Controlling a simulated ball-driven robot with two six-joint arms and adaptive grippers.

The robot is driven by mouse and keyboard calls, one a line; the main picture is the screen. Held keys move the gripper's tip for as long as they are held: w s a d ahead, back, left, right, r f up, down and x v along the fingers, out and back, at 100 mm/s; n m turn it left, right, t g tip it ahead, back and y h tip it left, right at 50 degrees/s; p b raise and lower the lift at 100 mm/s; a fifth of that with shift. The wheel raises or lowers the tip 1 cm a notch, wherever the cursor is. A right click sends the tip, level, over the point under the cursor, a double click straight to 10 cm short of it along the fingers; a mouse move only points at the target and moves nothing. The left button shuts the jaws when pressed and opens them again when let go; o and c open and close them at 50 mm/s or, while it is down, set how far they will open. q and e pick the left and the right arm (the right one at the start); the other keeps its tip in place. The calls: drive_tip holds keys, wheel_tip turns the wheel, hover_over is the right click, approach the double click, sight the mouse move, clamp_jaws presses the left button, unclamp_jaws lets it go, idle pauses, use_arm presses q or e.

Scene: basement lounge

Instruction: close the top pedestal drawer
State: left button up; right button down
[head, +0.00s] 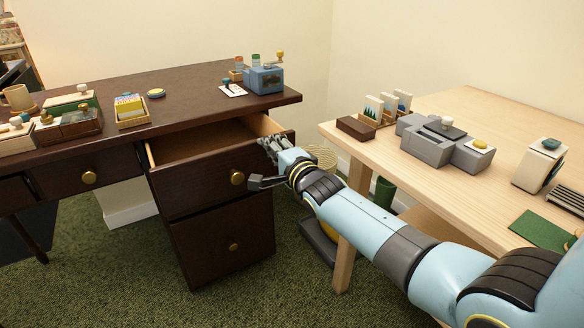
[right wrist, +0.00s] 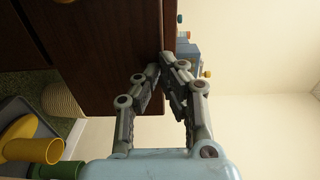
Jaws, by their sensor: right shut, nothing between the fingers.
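The top pedestal drawer (head: 203,182) of the dark brown desk is pulled partway out, with its light wooden inside showing. Its front has a round brass knob (head: 237,178). My right gripper (head: 267,144) is shut and empty at the right end of the drawer front, near its top edge. In the right wrist view the shut fingertips (right wrist: 166,62) lie close to the edge of a dark wood panel (right wrist: 105,50); whether they touch it I cannot tell. My left gripper is not in view.
The lower pedestal drawer (head: 225,243) is shut. A blue box with a crank (head: 266,79) stands on the desk's right end. A light wooden table (head: 470,125) with several items stands at right. A green cylinder (head: 385,191) is on the floor between them.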

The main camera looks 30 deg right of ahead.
use_arm(q)
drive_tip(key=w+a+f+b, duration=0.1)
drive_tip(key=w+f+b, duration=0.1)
drive_tip(key=b, duration=0.1)
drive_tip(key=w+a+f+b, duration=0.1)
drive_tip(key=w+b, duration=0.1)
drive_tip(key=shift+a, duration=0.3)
use_arm(e)
drive_tip(key=w, duration=1.2)
drive_tip(key=shift+w+a, duration=0.2)
drive_tip(key=shift+w, duration=0.15)
drive_tip(key=shift+s, duration=0.1)
